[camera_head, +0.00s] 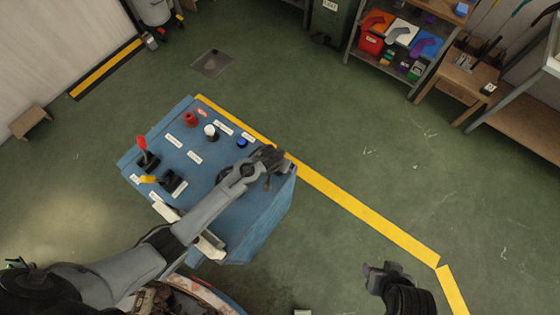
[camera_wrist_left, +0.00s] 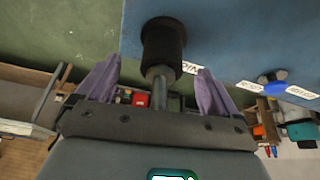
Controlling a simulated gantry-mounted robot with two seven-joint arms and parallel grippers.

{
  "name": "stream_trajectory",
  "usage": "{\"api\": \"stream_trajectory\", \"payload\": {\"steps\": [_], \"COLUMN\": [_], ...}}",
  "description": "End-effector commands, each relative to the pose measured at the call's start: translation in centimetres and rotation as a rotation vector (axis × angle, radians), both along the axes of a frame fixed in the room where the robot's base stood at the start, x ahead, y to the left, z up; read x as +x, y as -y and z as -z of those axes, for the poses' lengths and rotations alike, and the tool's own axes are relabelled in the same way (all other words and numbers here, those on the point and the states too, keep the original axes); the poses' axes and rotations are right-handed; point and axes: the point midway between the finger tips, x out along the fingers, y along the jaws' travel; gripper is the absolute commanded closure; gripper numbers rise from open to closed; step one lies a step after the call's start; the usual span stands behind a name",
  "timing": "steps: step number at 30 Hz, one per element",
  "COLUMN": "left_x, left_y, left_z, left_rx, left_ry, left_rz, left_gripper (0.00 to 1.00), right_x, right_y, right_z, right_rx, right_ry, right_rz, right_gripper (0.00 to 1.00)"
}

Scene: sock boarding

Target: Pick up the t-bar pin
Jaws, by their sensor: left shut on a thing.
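The t-bar pin (camera_wrist_left: 160,80) shows in the left wrist view as a grey shaft running into a black collar (camera_wrist_left: 163,45) on the blue panel. My left gripper (camera_wrist_left: 158,88) has its purple fingers on either side of the shaft and is shut on the pin. The pin's crossbar is not clearly visible. In the head view my left gripper (camera_head: 272,165) is at the right edge of the blue console (camera_head: 262,215), and it hides the pin there. My right gripper (camera_head: 385,275) is low at the right, over the floor and away from the console; its fingers are unclear.
The console top carries a red lever (camera_head: 142,145), a red button (camera_head: 190,118), a white-topped knob (camera_head: 210,131) and a blue button (camera_head: 241,142). A yellow floor line (camera_head: 370,220) runs past the console. Shelving (camera_head: 395,60) stands at the back right. The floor between is clear.

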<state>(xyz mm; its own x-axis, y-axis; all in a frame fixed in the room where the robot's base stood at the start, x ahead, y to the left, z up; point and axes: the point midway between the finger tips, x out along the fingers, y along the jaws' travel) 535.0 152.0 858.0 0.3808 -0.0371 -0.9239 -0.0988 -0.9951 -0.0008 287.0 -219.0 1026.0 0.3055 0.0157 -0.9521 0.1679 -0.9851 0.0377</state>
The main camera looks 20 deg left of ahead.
Motion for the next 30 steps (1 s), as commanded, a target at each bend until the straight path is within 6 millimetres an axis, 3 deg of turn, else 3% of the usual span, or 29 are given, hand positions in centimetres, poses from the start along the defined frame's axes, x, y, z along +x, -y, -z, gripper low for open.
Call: {"api": "stream_trajectory", "payload": {"steps": [11,30], "left_x": [0.1,-2.2], "left_y": [0.1,9.6], "left_z": [-3.9,-9.7], "left_rx": [-0.003,-0.003], "left_ry": [0.003,0.003], "left_rz": [-0.001,0.001], "left_gripper": [0.42,0.42], "right_x": [0.0,0.0], "right_y": [0.0,-0.2], "right_z": [-0.4,0.5], "right_rx": [0.000,0.008], "right_ry": [0.000,0.000], "right_rz": [-0.001,0.006], "right_gripper": [0.48,0.48]}}
